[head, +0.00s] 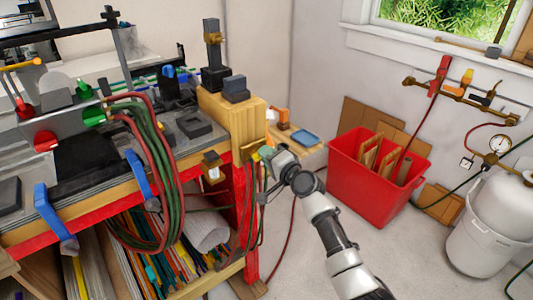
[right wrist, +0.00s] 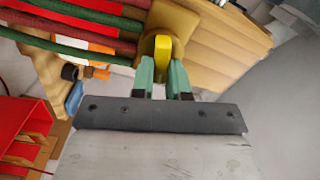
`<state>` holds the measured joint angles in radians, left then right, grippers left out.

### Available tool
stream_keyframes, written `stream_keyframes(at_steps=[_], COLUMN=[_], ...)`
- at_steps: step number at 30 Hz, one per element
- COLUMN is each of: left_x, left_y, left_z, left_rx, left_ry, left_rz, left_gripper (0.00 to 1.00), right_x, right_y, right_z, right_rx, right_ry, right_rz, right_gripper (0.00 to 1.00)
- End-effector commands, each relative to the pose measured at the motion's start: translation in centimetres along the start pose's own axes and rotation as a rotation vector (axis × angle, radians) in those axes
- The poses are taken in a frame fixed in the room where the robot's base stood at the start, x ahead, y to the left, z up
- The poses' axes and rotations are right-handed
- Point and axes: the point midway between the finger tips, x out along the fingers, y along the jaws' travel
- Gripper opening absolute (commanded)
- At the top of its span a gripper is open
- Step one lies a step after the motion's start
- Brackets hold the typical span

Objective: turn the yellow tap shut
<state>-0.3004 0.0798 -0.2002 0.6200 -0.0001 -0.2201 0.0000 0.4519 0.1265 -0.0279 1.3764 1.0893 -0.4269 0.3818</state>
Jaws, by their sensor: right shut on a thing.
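The yellow tap (right wrist: 163,45) shows in the right wrist view as a small rounded lever in front of a brass-coloured fitting (right wrist: 178,22). My right gripper (right wrist: 164,66) has its two green fingertips on either side of the lever and is shut on it. In the head view my right gripper (head: 268,152) is at the right end of the bench, where the tap is mostly hidden by the fingers. My left gripper is not in view.
Red and green hoses (head: 160,190) hang from the bench front, and several cross beside the tap (right wrist: 70,28). A red bin (head: 375,190) stands on the floor to the right. A white tank (head: 490,225) stands farther right.

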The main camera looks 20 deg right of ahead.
Motion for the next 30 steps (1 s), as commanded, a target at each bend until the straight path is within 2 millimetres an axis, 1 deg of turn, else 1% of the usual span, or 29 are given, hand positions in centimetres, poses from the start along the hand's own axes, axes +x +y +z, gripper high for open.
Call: stream_keyframes(at_steps=[6, 12, 18, 30], left_x=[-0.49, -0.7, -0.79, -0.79], left_y=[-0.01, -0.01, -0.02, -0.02], left_z=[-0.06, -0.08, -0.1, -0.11], left_rx=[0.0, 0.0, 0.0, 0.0], left_ry=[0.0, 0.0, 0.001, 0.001], left_rz=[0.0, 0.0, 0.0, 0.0], left_gripper=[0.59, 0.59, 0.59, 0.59], right_x=[0.0, 0.0, -0.01, -0.01], right_y=[0.05, 0.21, 0.28, 0.31], right_z=[-0.09, -0.06, -0.06, -0.05], right_rx=[0.151, 0.238, 0.281, 0.294], right_ry=[0.003, 0.002, 0.002, 0.003], right_rz=[-0.001, 0.0, -0.001, -0.001], right_gripper=[0.0, 0.0, 0.0, 0.0])
